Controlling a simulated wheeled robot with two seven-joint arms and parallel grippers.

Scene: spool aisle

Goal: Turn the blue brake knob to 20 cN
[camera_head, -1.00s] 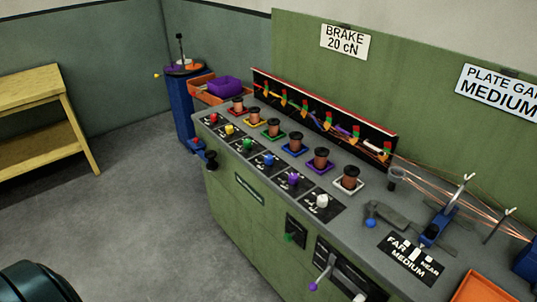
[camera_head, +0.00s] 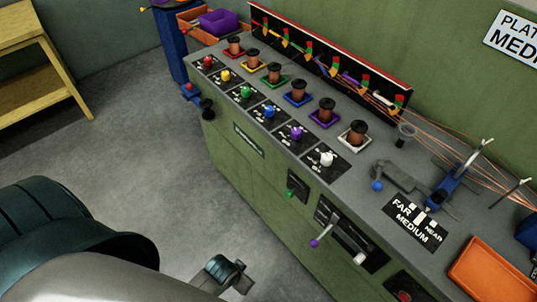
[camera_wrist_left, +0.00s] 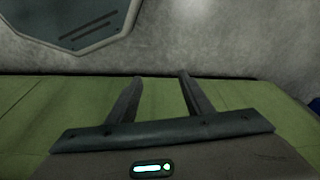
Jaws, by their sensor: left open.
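The blue brake knob (camera_head: 269,112) stands on a small black plate on the grey bench top, in a row of coloured knobs between the green knob (camera_head: 246,91) and the purple knob (camera_head: 296,133). The marks on its plate are too small to read. My left arm comes in from the lower left, with its wrist (camera_head: 223,271) low in front of the green cabinet, well apart from the knob. In the left wrist view my left gripper (camera_wrist_left: 160,76) is open and empty, with green panel and grey floor behind it. My right gripper is out of view.
Copper spools on coloured bases stand behind the knobs, including one on a blue base (camera_head: 298,92). A purple-tipped lever (camera_head: 315,243) and a black knob (camera_head: 207,106) stick out from the cabinet front. An orange tray (camera_head: 491,270) lies at right.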

